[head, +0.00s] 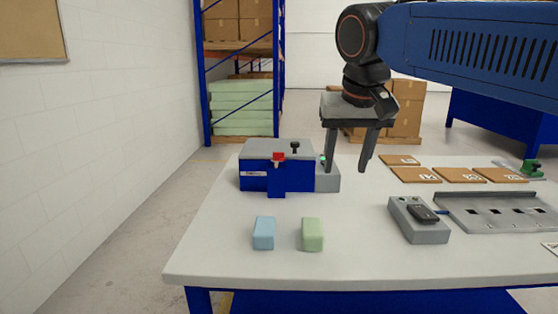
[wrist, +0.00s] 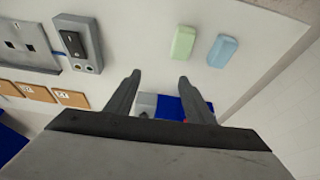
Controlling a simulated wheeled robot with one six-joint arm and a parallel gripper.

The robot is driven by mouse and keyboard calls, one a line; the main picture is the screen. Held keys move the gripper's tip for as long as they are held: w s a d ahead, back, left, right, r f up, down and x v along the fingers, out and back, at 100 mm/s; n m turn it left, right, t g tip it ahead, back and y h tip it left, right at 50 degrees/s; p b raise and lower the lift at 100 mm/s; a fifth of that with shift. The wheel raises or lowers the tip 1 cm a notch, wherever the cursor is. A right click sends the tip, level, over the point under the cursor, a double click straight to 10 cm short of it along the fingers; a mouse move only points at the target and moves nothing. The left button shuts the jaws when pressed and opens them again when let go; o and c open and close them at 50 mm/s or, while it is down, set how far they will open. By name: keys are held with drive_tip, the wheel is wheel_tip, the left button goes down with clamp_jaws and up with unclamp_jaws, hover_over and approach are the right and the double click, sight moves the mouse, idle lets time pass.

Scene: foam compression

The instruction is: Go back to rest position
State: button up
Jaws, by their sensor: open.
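My gripper (head: 349,165) is open and empty, with both fingers pointing down above the table, just right of the blue and grey device. It also shows in the wrist view (wrist: 158,80), with its fingers apart and nothing between the tips. The blue and grey device (head: 255,178) has a red part and a black knob, and in the wrist view it is partly hidden behind the fingers. A blue foam block (head: 264,233) and a green foam block (head: 312,235) stand side by side near the table's front. Both blocks also show in the wrist view, the green one left of the blue one.
A grey box with a black switch (head: 419,220) and a slotted metal plate (head: 500,213) lie to the right. Several brown tiles (head: 415,174) lie at the back right. The grey table (head: 360,260) is clear at its front middle. Shelving with boxes (head: 240,75) stands behind.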

drive_tip(key=s+d+f, duration=0.5)
drive_tip(key=s+f, duration=0.1)
drive_tip(key=f, duration=0.3)
drive_tip(key=s+d+f, duration=0.5)
drive_tip(key=s+f, duration=0.1)
drive_tip(key=f, duration=0.3)
drive_tip(key=s+d+f, duration=0.5)
drive_tip(key=f, duration=0.4)
drive_tip(key=shift+s+f, duration=0.25)
drive_tip(key=shift+s, duration=0.15)
